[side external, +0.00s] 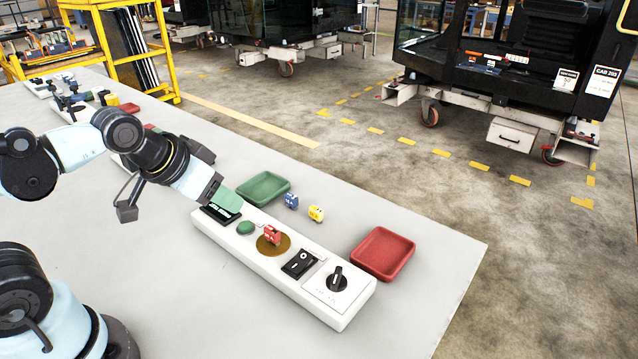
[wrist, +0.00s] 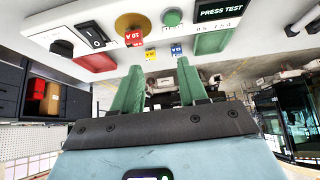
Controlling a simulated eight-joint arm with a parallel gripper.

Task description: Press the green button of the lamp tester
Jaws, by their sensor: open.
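The lamp tester is a long white box (side external: 235,247), also seen in the wrist view (wrist: 70,28). Its round green button (side external: 245,227) sits between the black display and a brass disc; it also shows in the wrist view (wrist: 173,17). The display (wrist: 219,11) reads "PRESS TEST". My gripper (side external: 228,203) has green fingers and is over the display end of the tester, a little left of the button. In the wrist view its fingers (wrist: 158,68) are apart with nothing between them.
A black rocker switch (side external: 299,264) and a rotary knob (side external: 337,279) are on the tester's right half. Behind it lie a green tray (side external: 263,188), a blue block (side external: 291,201), a yellow block (side external: 316,213) and a red tray (side external: 383,253). The table's far edge lies beyond them.

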